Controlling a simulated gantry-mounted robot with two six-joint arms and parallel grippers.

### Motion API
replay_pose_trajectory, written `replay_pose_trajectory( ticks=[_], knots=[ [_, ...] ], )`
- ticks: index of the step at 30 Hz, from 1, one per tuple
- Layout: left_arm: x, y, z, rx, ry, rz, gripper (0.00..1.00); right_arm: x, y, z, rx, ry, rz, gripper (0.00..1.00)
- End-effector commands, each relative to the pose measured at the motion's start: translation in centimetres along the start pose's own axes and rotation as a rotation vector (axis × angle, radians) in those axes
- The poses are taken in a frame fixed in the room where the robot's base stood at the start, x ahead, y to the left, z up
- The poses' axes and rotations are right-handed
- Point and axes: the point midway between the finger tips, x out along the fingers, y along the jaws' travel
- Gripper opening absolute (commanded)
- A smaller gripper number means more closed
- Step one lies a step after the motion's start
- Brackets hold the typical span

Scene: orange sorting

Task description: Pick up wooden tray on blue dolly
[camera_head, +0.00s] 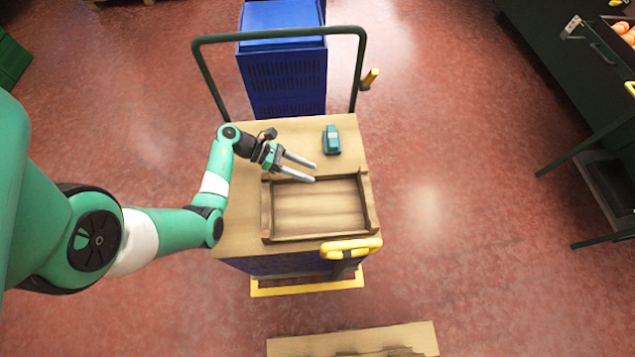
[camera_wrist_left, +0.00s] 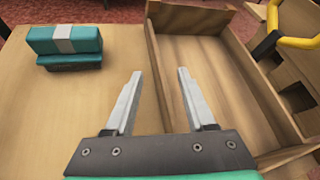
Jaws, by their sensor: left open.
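The wooden tray (camera_head: 318,209) lies on the wooden top of the blue dolly (camera_head: 245,225), in its right front part. It is a shallow, empty rectangular box with low walls. I cannot tell whether the fingers touch the wall. My right gripper is not in view.
A teal and grey device (camera_head: 331,140) stands on the dolly top behind the tray. A yellow handle (camera_head: 350,248) is at the dolly's front edge. A dark green rail (camera_head: 280,36) and blue crates (camera_head: 287,80) are behind. Red floor is open on the right.

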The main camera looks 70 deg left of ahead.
Motion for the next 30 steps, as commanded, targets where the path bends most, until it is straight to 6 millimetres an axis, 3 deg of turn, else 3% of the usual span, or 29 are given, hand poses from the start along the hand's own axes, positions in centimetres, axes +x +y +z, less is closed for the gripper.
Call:
replay_pose_trajectory(
  ticks=[1, 4, 12, 21, 30],
  knots=[
    [1.3, 0.3, -0.7, 0.002, 0.001, -0.003, 0.55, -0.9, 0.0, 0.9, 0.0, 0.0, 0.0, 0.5],
    [2.6, 0.2, -0.4, 0.002, 0.001, -0.002, 0.55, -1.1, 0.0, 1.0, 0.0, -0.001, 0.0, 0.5],
    [2.9, 0.2, -0.1, 0.0, 0.0, 0.001, 0.55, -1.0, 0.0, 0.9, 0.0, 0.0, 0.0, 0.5],
    [2.9, 0.2, -0.1, 0.0, 0.0, 0.001, 0.01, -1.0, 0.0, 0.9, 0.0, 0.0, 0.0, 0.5],
    [2.9, 0.2, -0.2, -0.001, 0.001, 0.0, 0.0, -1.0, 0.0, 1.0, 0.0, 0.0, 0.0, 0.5]
  ],
)
